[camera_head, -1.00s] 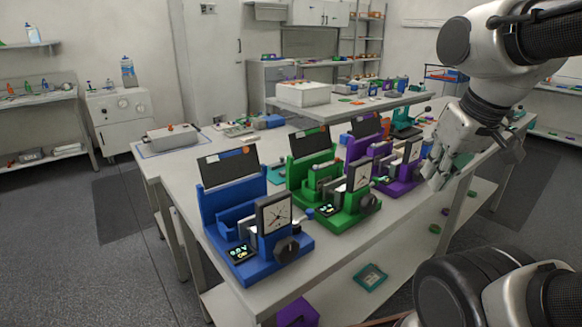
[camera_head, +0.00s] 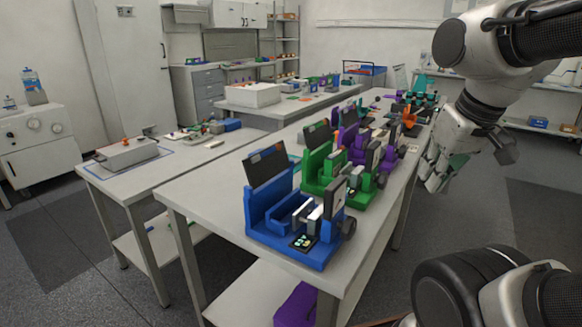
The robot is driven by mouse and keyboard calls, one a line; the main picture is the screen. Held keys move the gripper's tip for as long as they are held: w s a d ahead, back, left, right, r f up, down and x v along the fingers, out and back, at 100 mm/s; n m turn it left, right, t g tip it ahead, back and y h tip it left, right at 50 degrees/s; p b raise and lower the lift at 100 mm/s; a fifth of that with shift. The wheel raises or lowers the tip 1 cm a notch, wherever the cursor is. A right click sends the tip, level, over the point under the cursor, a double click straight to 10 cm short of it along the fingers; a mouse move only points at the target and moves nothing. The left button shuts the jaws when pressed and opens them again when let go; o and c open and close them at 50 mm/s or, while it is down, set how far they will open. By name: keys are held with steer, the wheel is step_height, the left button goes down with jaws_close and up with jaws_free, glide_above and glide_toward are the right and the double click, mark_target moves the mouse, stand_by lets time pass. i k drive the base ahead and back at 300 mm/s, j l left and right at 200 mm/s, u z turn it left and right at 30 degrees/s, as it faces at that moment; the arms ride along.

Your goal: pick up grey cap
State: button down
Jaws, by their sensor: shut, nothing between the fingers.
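I cannot make out a grey cap for certain in the head view. A blue battery cycler (camera_head: 262,205) stands nearest on the long table, with small grey parts (camera_head: 304,216) in its front and a dark knob (camera_head: 348,228) on its right side. A green cycler (camera_head: 313,166) and a purple cycler (camera_head: 348,137) stand behind it in a row. My gripper (camera_head: 432,178) hangs at the right, beyond the table's right edge in the picture, well apart from the blue cycler. It is shut and empty.
The long white table (camera_head: 205,200) has bare room left of the cyclers. A side table at left bears a grey box (camera_head: 127,153). A purple bin (camera_head: 296,305) sits low under the long table. Open floor (camera_head: 480,230) lies at right.

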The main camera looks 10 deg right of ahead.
mark_target(364, 137)
steer(key=k+j, duration=0.1)
steer(key=k+u, duration=0.4)
steer(key=k+j+u, duration=0.15)
steer(key=u, duration=0.25)
steer(key=i+l+u, duration=0.1)
steer(key=l+u, duration=0.25)
steer(key=l, duration=0.35)
steer(key=l+u, duration=0.3)
steer(key=l, duration=0.4)
steer(key=i+l, duration=0.1)
steer(key=l, duration=1.3)
steer(key=i+l, duration=0.1)
steer(key=l, duration=1.35)
